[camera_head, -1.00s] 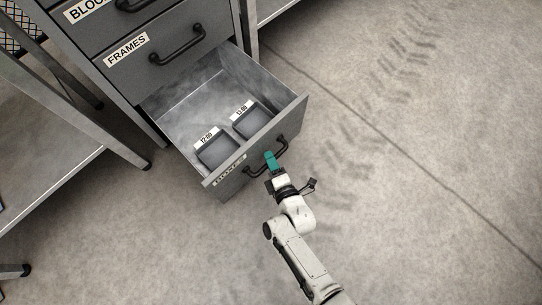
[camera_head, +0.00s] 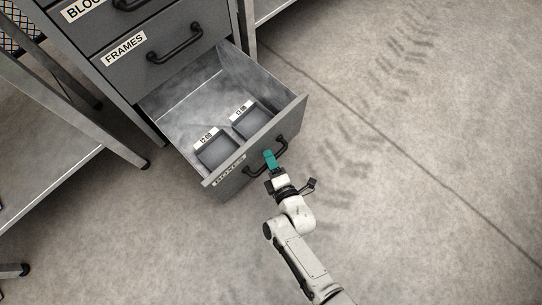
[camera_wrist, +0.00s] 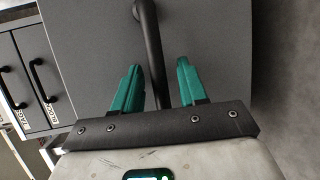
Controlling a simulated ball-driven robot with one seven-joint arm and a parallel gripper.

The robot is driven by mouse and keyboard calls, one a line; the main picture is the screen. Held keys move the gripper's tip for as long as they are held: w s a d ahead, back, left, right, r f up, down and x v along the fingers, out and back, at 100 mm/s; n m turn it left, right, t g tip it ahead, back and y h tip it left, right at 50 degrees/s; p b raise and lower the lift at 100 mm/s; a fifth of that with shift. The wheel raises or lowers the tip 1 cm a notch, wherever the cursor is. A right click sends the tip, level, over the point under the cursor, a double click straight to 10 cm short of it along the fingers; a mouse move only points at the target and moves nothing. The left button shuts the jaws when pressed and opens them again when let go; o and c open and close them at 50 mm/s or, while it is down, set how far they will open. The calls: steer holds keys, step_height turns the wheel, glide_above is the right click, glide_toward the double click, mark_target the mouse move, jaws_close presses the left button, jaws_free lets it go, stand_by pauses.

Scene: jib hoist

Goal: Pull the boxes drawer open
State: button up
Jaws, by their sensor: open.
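The lowest drawer (camera_head: 290,122) of the grey cabinet stands pulled out, its label too small to read surely. Two small dark bins (camera_head: 216,151) with white tags sit inside it. The drawer's black bar handle (camera_head: 254,171) is on its front face. My gripper (camera_head: 269,157) is at the handle's right part. In the wrist view my gripper (camera_wrist: 157,75) is open, with its two teal fingers apart on either side of the black handle (camera_wrist: 151,45). Whether a finger touches the bar I cannot tell.
Above are the shut FRAMES drawer (camera_head: 160,52) and another shut drawer with a partly cut-off label. A metal shelf or bench (camera_head: 60,150) stands at the left. The concrete floor (camera_head: 420,150) to the right is clear.

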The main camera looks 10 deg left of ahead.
steer(key=p+v, duration=0.3)
steer(key=v, duration=0.7)
steer(key=shift+s+d+p, duration=0.25)
steer(key=shift+s+p, duration=0.1)
steer(key=shift+p, duration=0.05)
steer(key=w+d+r+m+g+h, duration=0.1)
steer(key=d+r+m+g+h, duration=0.2)
steer(key=d+m, duration=0.4)
steer(key=d+r+m+g+h, duration=0.2)
steer(key=d+m+g, duration=0.2)
steer(key=d+m, duration=0.25)
steer(key=s+d+r+m+g+h, duration=0.3)
steer(key=s+d+r+m+g, duration=0.2)
steer(key=s+d+r+m, duration=0.7)
step_height(320, 180, up, 33)
steer(key=s+p, duration=0.1)
steer(key=p, duration=3.2)
steer(key=shift+s+d+g, duration=0.2)
steer(key=shift+s+g, duration=0.15)
steer(key=shift+g, duration=0.05)
